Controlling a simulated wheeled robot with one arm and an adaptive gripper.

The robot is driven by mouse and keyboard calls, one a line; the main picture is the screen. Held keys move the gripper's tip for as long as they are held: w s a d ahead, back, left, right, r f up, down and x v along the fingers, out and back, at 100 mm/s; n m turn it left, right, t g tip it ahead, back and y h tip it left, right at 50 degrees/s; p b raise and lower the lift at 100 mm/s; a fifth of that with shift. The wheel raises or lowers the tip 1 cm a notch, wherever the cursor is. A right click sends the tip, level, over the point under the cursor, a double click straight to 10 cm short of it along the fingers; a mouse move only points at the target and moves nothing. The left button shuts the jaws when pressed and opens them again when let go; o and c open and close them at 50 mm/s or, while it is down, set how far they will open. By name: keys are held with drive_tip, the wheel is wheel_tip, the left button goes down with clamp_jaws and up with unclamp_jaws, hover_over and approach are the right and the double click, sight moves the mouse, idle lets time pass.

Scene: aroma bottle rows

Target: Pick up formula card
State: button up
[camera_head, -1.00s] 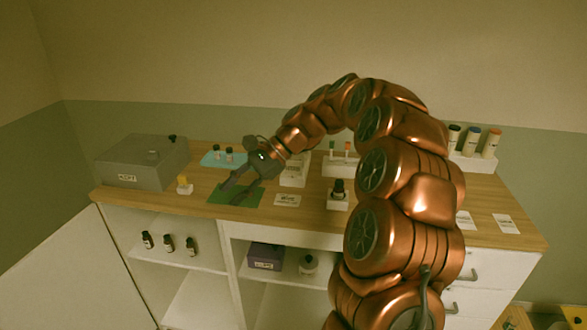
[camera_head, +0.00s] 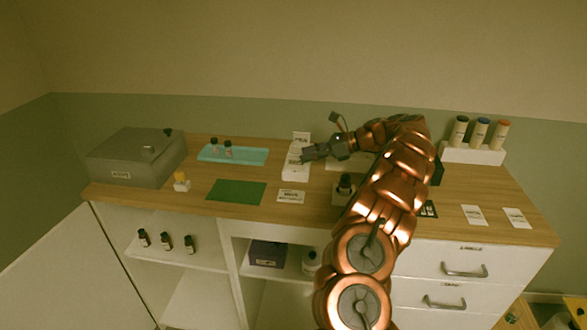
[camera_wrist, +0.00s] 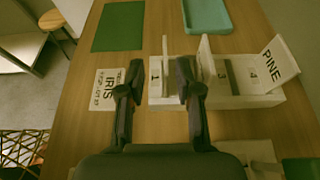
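A white slotted holder (camera_wrist: 228,98), with numbers on it, stands below my gripper in the wrist view. It also shows in the head view (camera_head: 296,174). Thin white cards stand edge-on in it, one (camera_wrist: 166,56) between my fingers and one (camera_wrist: 206,56) to their right. A tilted card reading PINE (camera_wrist: 272,66) is at its right end. I cannot tell which one is the formula card. My gripper (camera_wrist: 160,66) is open, its fingers apart on either side of the first card, with nothing held. In the head view my gripper (camera_head: 304,155) is at the holder.
A green mat (camera_wrist: 118,27) and a teal tray (camera_wrist: 207,14) lie beyond.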

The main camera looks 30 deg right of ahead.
sight(289, 162)
drive_tip(key=shift+d+f, duration=0.1)
drive_tip(key=shift+f, duration=0.3)
drive_tip(key=shift+x, duration=0.8)
drive_tip(key=shift+d+f+p+x, duration=0.15)
drive_tip(key=shift+p+x, duration=0.55)
drive_tip(key=shift+x, duration=0.75)
drive_tip(key=shift+d+f+p+x, duration=0.1)
drive_tip(key=shift+p+x, duration=0.6)
drive_tip(key=shift+x, duration=0.75)
drive_tip(key=shift+w, duration=0.15)
clamp_jaws()
